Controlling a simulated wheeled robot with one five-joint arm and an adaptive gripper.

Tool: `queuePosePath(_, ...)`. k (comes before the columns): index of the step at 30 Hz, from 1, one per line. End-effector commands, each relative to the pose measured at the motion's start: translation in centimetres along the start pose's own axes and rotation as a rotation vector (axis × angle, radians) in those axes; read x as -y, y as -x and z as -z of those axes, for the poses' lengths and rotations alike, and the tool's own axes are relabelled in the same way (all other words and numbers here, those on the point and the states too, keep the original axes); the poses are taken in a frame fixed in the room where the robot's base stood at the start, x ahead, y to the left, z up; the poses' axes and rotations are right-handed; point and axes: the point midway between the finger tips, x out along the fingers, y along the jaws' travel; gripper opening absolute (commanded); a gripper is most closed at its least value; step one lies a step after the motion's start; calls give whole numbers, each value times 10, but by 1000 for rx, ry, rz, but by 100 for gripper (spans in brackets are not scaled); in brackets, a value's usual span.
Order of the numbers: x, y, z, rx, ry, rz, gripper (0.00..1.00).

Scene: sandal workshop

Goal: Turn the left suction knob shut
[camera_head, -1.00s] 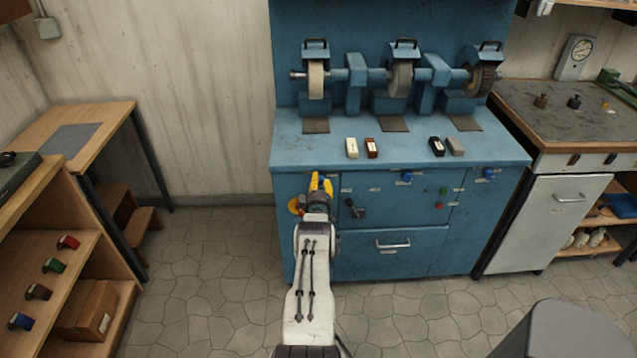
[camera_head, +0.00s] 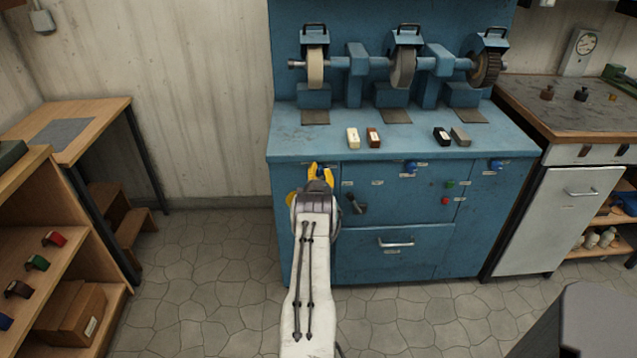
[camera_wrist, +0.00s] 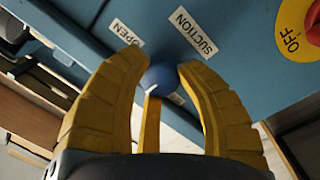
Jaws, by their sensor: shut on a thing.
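In the wrist view, a round blue knob (camera_wrist: 160,76) sits on the blue cabinet front between a label reading OPEN and one reading SUCTION. My gripper (camera_wrist: 160,68) has its yellow fingers closed on either side of this knob. A pale mark shows on the knob, but how far it is turned is unclear. Two other blue knobs, the middle one (camera_head: 410,167) and the right one (camera_head: 495,166), show farther right.
A yellow plate with a red OFF switch (camera_wrist: 314,22) is close to my gripper at the wrist view's upper right. A black lever (camera_head: 357,204) is right of my arm. The grinding machine's worktop (camera_head: 290,140) is above. Open floor (camera_head: 220,260) lies left of my arm.

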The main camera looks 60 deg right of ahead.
Motion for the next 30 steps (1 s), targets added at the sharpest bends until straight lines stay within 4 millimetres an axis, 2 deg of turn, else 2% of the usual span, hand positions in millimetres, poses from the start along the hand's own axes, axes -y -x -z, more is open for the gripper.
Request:
queuePosePath(25, -3, 1, 8, -15, 83, -12, 2)
queuePosePath(26, -3, 1, 8, -15, 83, -12, 36)
queuePosePath(30, -2, 1, 7, -13, 83, -11, 48)
